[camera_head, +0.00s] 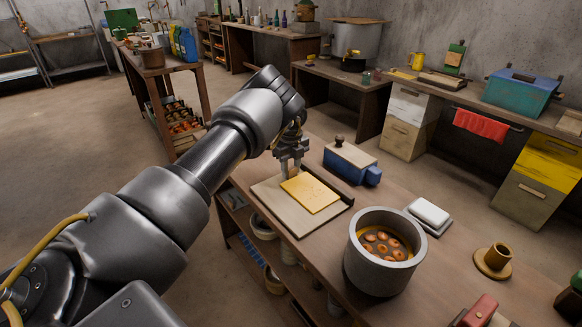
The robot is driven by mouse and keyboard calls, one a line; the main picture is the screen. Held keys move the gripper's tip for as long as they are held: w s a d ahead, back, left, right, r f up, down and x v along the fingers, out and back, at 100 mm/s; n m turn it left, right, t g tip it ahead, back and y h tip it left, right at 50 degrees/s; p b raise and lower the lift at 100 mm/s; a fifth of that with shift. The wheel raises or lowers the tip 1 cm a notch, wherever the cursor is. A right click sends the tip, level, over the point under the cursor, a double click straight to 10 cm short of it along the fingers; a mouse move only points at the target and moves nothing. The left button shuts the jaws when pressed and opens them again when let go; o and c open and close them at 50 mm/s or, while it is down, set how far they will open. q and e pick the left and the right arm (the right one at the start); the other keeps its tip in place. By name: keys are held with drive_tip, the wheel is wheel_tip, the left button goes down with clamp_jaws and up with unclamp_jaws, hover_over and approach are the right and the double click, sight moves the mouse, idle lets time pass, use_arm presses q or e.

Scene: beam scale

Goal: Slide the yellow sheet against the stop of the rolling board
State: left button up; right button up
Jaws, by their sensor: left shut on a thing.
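The yellow sheet (312,195) lies flat on the pale rolling board (283,213), which rests on the wooden bench. The board's dark stop (330,183) runs along its far right side. A narrow gap seems to show between the sheet and the stop, but I cannot tell its exact width. My right gripper is not in view.
A grey pot (385,250) with round orange pieces inside stands close to the board's near right corner. A blue box with a pale lid (351,160) sits behind the stop. A white block (428,214) and a brass cup (494,260) stand farther right.

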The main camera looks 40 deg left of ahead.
use_arm(q)
drive_tip(key=o, duration=1.2)
drive_tip(key=shift+o, duration=0.2)
wheel_tip(320, 180, up, 11)
drive_tip(key=shift+f, duration=0.15)
